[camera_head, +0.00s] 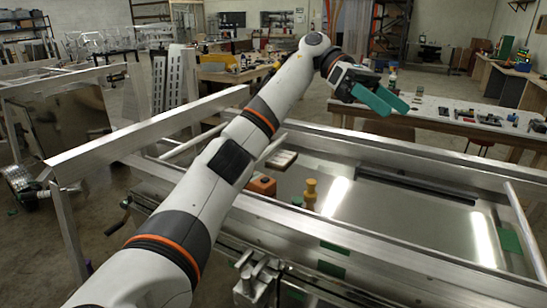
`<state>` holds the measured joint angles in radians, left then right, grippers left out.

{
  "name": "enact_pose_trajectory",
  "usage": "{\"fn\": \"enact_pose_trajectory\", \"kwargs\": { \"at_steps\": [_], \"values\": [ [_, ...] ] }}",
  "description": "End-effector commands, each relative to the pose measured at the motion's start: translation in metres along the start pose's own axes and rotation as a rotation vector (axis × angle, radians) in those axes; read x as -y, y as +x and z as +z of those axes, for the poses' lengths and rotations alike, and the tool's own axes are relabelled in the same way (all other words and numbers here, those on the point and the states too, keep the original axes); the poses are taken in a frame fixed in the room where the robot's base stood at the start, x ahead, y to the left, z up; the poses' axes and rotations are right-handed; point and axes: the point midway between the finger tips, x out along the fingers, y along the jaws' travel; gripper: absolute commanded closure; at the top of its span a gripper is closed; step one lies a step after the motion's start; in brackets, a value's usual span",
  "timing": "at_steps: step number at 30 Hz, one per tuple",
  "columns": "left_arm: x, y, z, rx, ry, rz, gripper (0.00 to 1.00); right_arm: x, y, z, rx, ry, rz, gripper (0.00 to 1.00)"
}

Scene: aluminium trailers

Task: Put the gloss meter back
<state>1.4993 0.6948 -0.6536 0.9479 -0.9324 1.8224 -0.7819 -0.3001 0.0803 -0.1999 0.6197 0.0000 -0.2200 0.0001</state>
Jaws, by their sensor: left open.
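My left gripper (383,100) is raised at the upper right, at the end of my left arm, which crosses the picture from the bottom left. Its green fingers are apart, with nothing visible between them. It appears in front of the workbench (450,124) and above the far rail of the aluminium trailer. I cannot tell for sure which object is the gloss meter. An orange block (262,186) sits on the trailer (400,215), partly behind my arm. My right gripper is not in view.
A pale flat box (281,160) lies beyond the orange block. Several small items lie on the workbench. The trailer's metal rails stand around its shiny bed, which is mostly bare on the right. A metal frame (145,130) stands at the left.

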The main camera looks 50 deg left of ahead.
Motion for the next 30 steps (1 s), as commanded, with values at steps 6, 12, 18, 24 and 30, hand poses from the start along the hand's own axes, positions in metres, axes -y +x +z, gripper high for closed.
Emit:
{"fn": "enact_pose_trajectory", "kwargs": {
  "at_steps": [6, 12, 18, 24, 30],
  "values": [
    [-0.068, -0.013, -0.073, -0.305, 0.068, 0.301, 0.2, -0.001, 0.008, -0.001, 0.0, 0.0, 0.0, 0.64],
    [-0.137, -0.06, -0.11, -0.529, 0.148, 0.65, 0.2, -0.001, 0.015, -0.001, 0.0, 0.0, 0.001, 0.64],
    [-0.193, -0.127, -0.105, -0.67, 0.262, 1.036, 0.2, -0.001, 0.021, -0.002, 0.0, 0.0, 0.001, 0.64],
    [-0.222, -0.199, -0.061, -0.719, 0.427, 1.432, 0.2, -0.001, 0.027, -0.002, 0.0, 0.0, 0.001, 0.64],
    [-0.217, -0.256, 0.012, -0.67, 0.652, 1.802, 0.2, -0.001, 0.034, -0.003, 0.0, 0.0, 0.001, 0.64]
  ]
}}
